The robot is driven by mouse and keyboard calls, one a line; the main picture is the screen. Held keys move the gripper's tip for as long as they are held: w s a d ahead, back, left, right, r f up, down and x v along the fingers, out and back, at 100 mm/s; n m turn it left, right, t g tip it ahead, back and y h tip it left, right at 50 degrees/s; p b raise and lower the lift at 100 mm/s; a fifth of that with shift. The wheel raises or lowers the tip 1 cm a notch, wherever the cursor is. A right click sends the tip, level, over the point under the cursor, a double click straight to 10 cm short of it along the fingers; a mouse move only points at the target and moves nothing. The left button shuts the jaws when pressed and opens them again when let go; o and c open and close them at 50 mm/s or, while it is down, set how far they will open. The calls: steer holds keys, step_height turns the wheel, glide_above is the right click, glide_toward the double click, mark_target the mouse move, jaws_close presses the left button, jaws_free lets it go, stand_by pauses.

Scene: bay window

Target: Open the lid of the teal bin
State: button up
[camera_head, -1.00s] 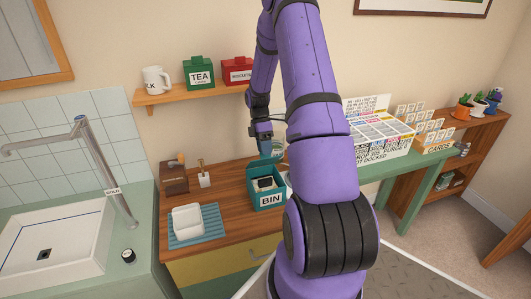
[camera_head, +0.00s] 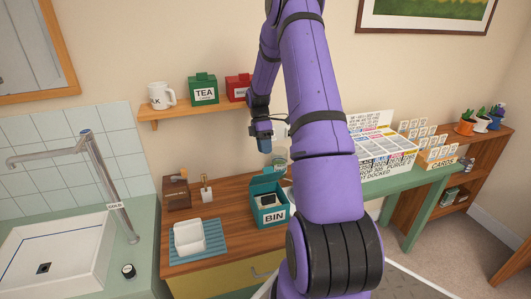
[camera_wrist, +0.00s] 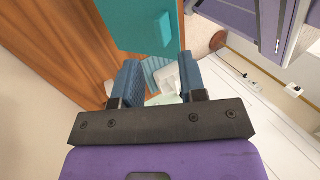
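The teal bin (camera_head: 270,216), labelled BIN, stands on the wooden counter in the head view. Its lid (camera_head: 266,180) is raised at the back, and a dark and white item shows inside. My gripper (camera_head: 264,147) is above the back of the bin, pointing down and apart from it.
A white dish on a blue ribbed mat (camera_head: 213,250) lies left of the bin. A wooden box (camera_head: 176,194) and a small bottle (camera_head: 206,190) stand behind. A shelf (camera_head: 190,108) holds a mug and tins. A glass jar (camera_head: 280,165) stands close behind the bin.

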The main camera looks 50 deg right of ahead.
steer(key=shift+w+v, duration=0.15)
steer(key=shift+v, duration=0.75)
steer(key=shift+w+v, duration=0.15)
steer(key=shift+v, duration=0.75)
steer(key=shift+d+f, duration=0.15)
steer(key=shift+d, duration=0.05)
steer(key=s+a+r, duration=0.2)
steer(key=s+a, duration=0.2)
steer(key=s, duration=0.2)
steer(key=s+a+r, duration=0.3)
steer(key=s+a, duration=0.1)
steer(key=s, duration=0.3)
steer(key=shift+s+a, duration=0.15)
steer(key=shift+s, duration=0.2)
